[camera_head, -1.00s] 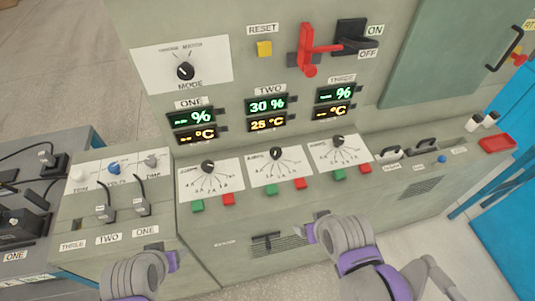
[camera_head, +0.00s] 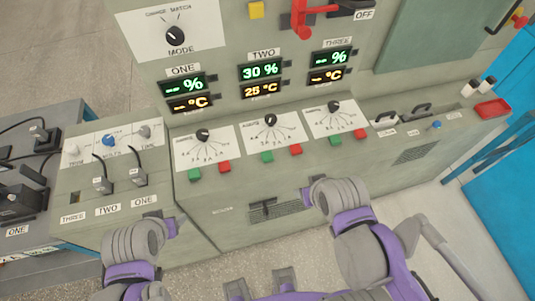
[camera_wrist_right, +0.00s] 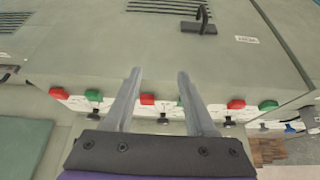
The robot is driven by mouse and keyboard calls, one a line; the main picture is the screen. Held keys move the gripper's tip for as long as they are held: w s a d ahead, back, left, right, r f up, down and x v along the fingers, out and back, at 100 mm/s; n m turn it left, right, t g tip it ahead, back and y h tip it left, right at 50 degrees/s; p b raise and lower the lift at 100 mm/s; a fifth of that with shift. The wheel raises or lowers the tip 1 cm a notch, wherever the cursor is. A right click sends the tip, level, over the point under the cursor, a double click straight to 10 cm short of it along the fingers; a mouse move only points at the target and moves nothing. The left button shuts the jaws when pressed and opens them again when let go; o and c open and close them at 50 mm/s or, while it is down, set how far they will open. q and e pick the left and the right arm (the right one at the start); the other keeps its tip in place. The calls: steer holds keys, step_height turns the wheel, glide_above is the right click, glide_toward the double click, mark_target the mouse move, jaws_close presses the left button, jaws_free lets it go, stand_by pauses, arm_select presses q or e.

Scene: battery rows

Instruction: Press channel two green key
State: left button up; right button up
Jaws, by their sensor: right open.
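The channel two green key (camera_head: 267,157) is on the sloped panel, under the dial below the TWO display and left of a red key (camera_head: 296,149). In the right wrist view, which is upside down, the green key (camera_wrist_right: 180,102) is partly hidden by a finger. My right gripper (camera_wrist_right: 158,75) is open and empty there, its fingers spread across the row of keys in view. I cannot tell its distance from the panel. My right arm shows in the head view, but its fingertips cannot be made out. My left arm shows at lower left without visible fingertips.
The channel one green key (camera_head: 194,174) and channel three green key (camera_head: 335,141) sit to either side, each beside a red key. The TWO display (camera_head: 262,71) reads 30 % and 25 °C. A black handle (camera_head: 263,208) projects from the cabinet front below the keys.

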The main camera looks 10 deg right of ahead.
jaws_close()
stand_by(1.4)
